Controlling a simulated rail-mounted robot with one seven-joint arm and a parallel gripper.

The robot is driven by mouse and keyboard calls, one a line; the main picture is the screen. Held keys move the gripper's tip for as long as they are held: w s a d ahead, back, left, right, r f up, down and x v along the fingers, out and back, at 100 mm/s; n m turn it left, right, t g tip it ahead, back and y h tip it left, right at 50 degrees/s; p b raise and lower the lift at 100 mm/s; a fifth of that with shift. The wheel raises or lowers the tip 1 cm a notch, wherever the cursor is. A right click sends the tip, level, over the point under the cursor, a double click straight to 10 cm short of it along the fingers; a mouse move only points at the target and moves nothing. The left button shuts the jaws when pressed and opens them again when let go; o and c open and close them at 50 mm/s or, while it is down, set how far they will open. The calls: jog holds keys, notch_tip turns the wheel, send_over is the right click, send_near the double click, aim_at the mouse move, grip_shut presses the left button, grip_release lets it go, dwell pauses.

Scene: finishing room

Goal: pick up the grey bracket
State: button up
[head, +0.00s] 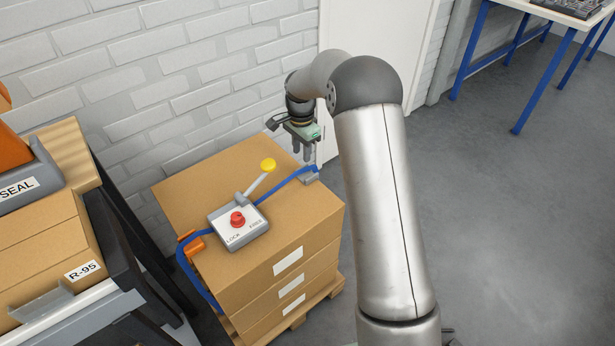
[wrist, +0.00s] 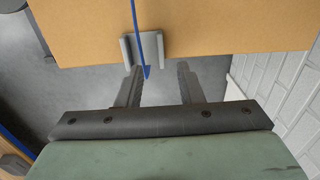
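The grey bracket (head: 311,178) sits at the right edge of the top carton (head: 180,190), where the blue strap (head: 285,187) runs over it. In the wrist view the bracket (wrist: 126,50) is at the carton edge, and the strap's loose end hangs past it. My gripper (head: 304,153) is above and beside the bracket, fingers pointing down. In the wrist view my gripper (wrist: 159,67) is open, with a clear gap between its fingers. The bracket appears just ahead of the fingertips, a little left of centre. I see no contact.
A grey control box with a red button (head: 238,219) and a yellow-knobbed lever (head: 267,165) stands on the carton. An orange piece (head: 190,243) holds the strap at the left. A white brick wall (head: 180,80) is close behind. Floor at right is free.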

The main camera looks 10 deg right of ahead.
aim_at(301, 167)
jog(key=shift+a+f+b, duration=0.1)
jog(key=shift+f+b, duration=0.35)
jog(key=shift+f, duration=2.55)
grip_shut()
